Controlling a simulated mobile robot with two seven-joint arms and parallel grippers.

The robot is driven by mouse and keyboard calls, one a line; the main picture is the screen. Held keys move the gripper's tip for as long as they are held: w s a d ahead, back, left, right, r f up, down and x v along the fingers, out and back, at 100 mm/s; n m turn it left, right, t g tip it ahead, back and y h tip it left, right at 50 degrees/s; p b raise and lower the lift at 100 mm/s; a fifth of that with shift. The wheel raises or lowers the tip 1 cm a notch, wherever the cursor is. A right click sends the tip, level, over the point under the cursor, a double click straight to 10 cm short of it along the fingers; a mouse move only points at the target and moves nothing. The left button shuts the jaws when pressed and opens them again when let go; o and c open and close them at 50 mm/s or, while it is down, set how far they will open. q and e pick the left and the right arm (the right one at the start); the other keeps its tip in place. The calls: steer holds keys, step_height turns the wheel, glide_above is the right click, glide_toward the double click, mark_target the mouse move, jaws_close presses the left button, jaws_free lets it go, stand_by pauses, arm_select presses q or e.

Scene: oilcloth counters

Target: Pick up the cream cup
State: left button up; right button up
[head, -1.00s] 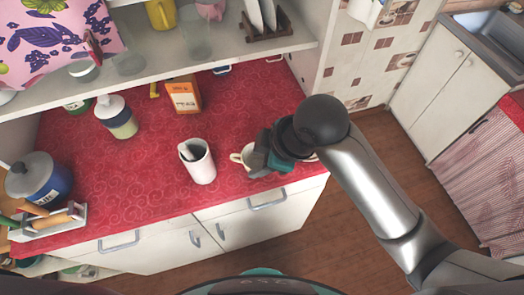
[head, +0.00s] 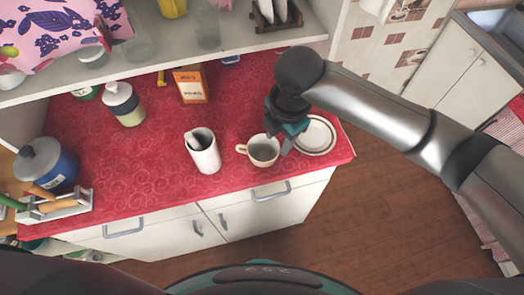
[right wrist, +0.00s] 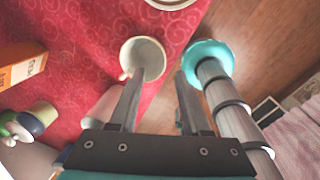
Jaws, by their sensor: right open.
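The cream cup (head: 263,152) stands upright on the red counter, its handle toward the left. My right gripper (head: 284,140) is open and empty, at the cup's right rear side in the head view. In the right wrist view the cup (right wrist: 149,49) shows its open mouth beyond the fingers. There the left finger of my right gripper (right wrist: 160,80) overlaps the cup's near part, and the right finger is off to its right. I cannot tell whether the finger touches the cup. My left gripper is not in view.
A white plate (head: 321,140) lies right of the cup, near the counter's right end. A white jug (head: 206,158) stands to its left. An orange box (head: 190,86) and a lidded jar (head: 125,106) stand farther back. A shelf (head: 150,66) overhangs the counter's rear.

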mark_target(273, 159)
steer(key=f, duration=0.4)
steer(key=shift+w+a+f, duration=0.2)
steer(key=shift+f, duration=0.1)
steer(key=shift+s+a+f, duration=0.1)
steer(key=shift+a+f, duration=0.05)
steer(key=shift+f, duration=1.2)
steer(key=shift+a+f, duration=0.1)
steer(key=shift+f, duration=1.2)
steer(key=shift+c, duration=0.3)
jaws_close()
